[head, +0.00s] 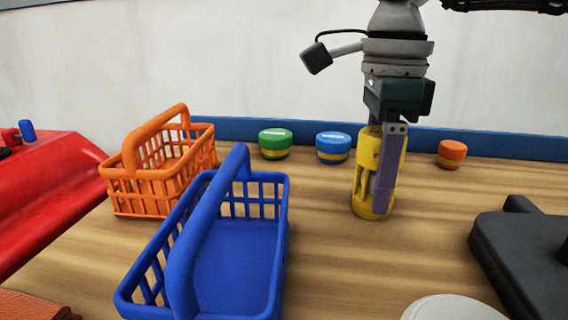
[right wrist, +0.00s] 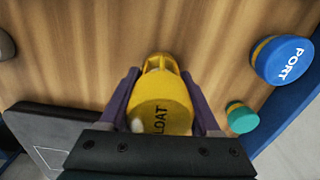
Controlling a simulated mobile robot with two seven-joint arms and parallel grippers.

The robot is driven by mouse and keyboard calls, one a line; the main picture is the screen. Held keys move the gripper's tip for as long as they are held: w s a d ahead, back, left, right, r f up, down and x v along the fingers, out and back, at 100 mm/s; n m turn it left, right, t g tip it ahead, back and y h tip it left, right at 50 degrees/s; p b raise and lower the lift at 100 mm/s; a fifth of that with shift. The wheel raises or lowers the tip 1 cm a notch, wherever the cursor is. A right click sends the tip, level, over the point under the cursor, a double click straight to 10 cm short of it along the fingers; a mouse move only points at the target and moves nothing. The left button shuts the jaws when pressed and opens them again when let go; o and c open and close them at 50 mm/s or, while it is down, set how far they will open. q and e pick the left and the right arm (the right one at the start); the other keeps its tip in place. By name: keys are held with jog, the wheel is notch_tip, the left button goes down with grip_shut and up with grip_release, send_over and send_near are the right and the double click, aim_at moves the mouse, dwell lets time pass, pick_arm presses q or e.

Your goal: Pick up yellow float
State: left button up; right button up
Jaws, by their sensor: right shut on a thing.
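The yellow float (head: 361,190) is an upright yellow cylinder with open sides, standing on or just above the wooden table; I cannot tell which. My right gripper (head: 384,185) comes down from above and is shut on it. In the right wrist view the float (right wrist: 160,110) sits between the purple fingers, with "FLOAT" lettering partly visible on its top. The right gripper (right wrist: 163,105) has one finger on each side of it. My left gripper is not in view.
A blue basket (head: 235,270) and an orange basket (head: 140,190) stand to the left. Green (head: 275,144), blue (head: 333,148) and orange (head: 452,154) capped pieces stand along the back edge. A dark block (head: 520,255) is at right, a red object (head: 50,190) at far left.

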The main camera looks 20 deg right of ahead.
jog(key=c, duration=0.4)
jog(key=shift+r, duration=0.15)
